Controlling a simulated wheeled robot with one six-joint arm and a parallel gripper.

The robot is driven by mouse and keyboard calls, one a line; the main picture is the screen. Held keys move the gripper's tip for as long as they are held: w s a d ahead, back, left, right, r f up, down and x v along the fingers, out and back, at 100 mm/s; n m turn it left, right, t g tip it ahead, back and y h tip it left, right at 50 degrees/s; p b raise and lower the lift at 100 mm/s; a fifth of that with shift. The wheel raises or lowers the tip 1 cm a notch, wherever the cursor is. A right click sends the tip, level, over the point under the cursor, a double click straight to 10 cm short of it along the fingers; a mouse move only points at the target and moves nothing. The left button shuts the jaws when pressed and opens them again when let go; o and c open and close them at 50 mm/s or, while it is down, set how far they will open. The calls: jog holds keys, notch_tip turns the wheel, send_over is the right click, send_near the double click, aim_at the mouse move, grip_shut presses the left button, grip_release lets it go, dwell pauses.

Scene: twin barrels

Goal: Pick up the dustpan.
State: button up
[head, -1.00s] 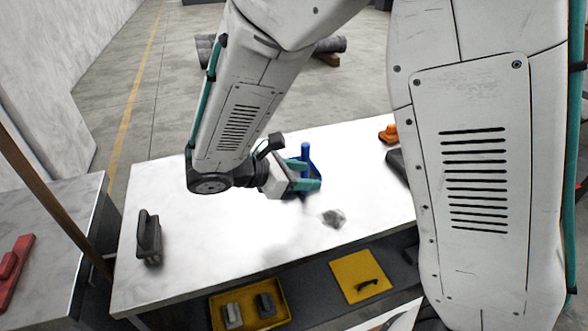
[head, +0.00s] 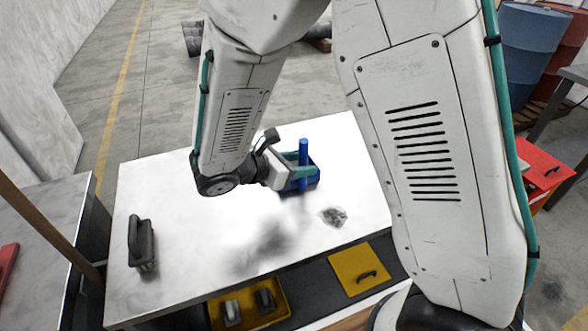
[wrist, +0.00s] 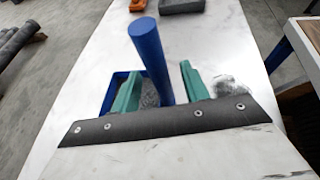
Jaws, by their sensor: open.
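The blue dustpan (head: 314,180) stands on the white table, with its round blue handle (head: 303,150) upright. In the wrist view the handle (wrist: 150,55) rises between the two teal fingers of my gripper (wrist: 160,88). The blue pan (wrist: 117,84) shows behind the left finger, with grey matter inside. In the head view my gripper (head: 297,174) is at the dustpan, its fingers around the handle. The gripper is open; a gap shows between the handle and the right finger. Contact at the left finger cannot be told.
A pile of grey debris (head: 333,216) lies on the table in front of the dustpan. A dark brush (head: 142,246) is at the table's left end. Below are a yellow tray (head: 214,316) and a yellow panel (head: 352,266). An orange object (wrist: 138,6) and a dark block (wrist: 182,6) lie beyond.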

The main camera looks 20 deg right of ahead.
jog(key=x, duration=0.3)
jog(key=shift+d+f, duration=0.1)
jog(key=shift+d, duration=0.05)
grip_shut()
